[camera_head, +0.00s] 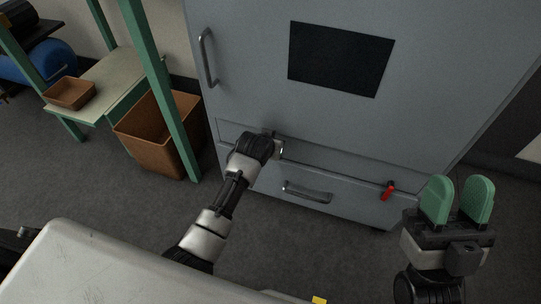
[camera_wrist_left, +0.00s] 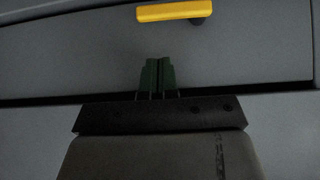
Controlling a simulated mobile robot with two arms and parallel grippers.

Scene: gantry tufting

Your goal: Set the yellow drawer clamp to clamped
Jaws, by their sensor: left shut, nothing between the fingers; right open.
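The yellow drawer clamp (camera_wrist_left: 172,11) shows in the left wrist view as a horizontal yellow bar on a dark round mount, fixed to the grey drawer front. In the head view it is not seen; my left wrist covers that corner. My left gripper (camera_wrist_left: 158,68) is shut and empty, its green fingertips together just below the bar in the picture, with a gap between. The drawer (camera_head: 335,201) sits low in the grey cabinet and looks closed. My right gripper (camera_head: 459,190) is open and empty, right of the cabinet, away from the clamp.
A red lever (camera_head: 388,190) sits at the drawer's right end, and a metal handle (camera_head: 307,191) in its middle. A pale surface (camera_head: 110,265) fills the lower left. A brown bin (camera_head: 150,135) and green-framed bench (camera_head: 120,72) stand left. Floor before the drawer is clear.

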